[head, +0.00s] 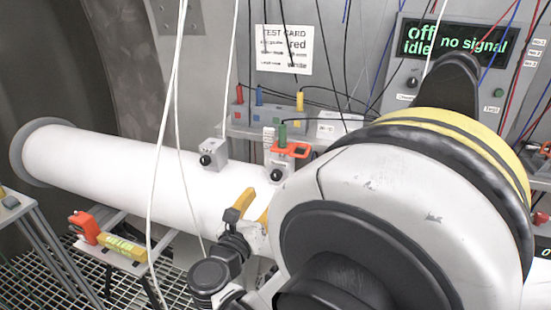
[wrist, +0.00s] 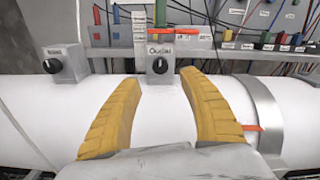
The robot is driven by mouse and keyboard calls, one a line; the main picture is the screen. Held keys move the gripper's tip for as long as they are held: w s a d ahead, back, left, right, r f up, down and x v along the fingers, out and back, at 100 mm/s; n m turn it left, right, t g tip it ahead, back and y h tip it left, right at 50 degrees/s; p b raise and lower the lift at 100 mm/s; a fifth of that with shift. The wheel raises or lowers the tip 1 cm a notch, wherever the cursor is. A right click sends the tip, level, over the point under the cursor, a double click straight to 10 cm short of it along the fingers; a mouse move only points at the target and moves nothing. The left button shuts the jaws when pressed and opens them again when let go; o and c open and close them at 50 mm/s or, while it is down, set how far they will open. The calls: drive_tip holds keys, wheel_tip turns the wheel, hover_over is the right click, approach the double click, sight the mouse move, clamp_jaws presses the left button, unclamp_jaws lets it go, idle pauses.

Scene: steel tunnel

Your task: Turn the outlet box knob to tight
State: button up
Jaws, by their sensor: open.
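The outlet box (wrist: 171,52) is a small grey box on top of the white pipe, with a label reading "Outlet" and a round black knob (wrist: 160,66) on its front face. In the head view the outlet box (head: 283,163) sits just beyond my gripper, its black knob (head: 276,174) visible. My gripper (wrist: 160,78) has two yellow fingers, open and empty, one on each side of the knob in the picture and apart from it. My gripper (head: 254,205) also shows in the head view, over the pipe. The knob's setting is too small to read.
A similar grey box with a black knob (wrist: 52,66) stands left on the white pipe (head: 120,175). A metal clamp band (wrist: 262,110) rings the pipe at right. An orange piece (head: 290,149) is close behind the outlet box. Thin white cables (head: 163,140) hang in front.

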sight(275, 178)
drive_tip(key=x, duration=0.8)
drive_tip(key=shift+d+b, duration=0.1)
drive_tip(key=shift+b, duration=0.3)
clamp_jaws()
